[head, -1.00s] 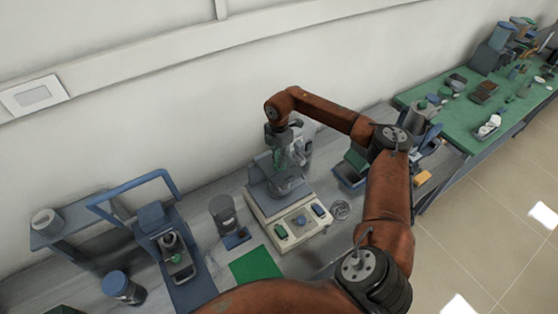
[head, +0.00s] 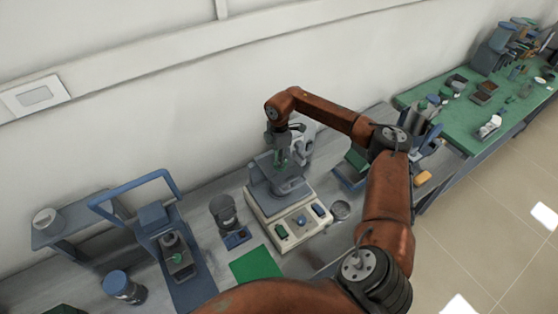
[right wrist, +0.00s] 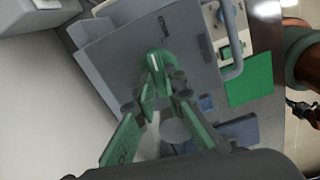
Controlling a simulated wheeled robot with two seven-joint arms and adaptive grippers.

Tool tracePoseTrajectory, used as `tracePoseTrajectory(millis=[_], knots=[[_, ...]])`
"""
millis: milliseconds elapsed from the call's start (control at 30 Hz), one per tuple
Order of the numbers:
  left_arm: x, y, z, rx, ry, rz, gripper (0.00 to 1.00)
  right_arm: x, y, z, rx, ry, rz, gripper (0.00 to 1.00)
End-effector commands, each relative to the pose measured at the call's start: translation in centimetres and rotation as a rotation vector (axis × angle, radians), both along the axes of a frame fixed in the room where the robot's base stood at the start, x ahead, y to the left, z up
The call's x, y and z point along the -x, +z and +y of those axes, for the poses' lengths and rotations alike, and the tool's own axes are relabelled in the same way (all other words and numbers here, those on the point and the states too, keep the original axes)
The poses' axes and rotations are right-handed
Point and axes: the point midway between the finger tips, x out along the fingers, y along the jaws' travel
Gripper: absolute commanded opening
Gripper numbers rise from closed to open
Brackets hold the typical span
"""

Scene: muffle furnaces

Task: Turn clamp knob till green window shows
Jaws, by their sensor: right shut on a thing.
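The green knob (right wrist: 155,59) sits on a grey-blue plate (right wrist: 195,55) with a small dark mark. My right gripper (right wrist: 161,82) is shut on this knob, its green-padded fingers coming from below in the right wrist view. In the head view my right gripper (head: 281,160) points down onto the grey-blue device on the cream base (head: 298,228). The gripper hides the knob there. I cannot make out a green window.
A green-topped table (head: 467,120) with several items is at the right. The wall is close behind.

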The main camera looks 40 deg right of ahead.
Motion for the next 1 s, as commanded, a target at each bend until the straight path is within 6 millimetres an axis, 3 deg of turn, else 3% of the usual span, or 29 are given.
tracePoseTrajectory(millis=[67,100,333,667,867,1000], knots=[[0.0,0.0,0.0,0.000,0.000,0.000,0.00,-0.1,0.1,0.0,0.001,0.000,-0.002,0.00],[0.0,0.0,0.0,0.000,0.000,0.000,0.00,-0.1,0.1,0.0,0.001,0.000,-0.002,0.11],[0.0,0.0,0.0,0.000,0.000,0.000,0.00,0.0,0.1,0.0,0.000,0.000,-0.001,0.27],[0.1,0.0,0.3,-0.003,0.000,0.001,0.00,0.0,0.3,0.0,0.000,0.001,-0.001,0.28],[0.0,0.0,0.1,-0.001,0.000,0.000,0.00,-0.1,2.8,-0.1,0.001,0.001,-0.004,0.28],[0.0,0.0,0.1,-0.001,0.000,0.000,0.00,-0.1,5.9,0.0,0.001,0.001,-0.004,0.28]])
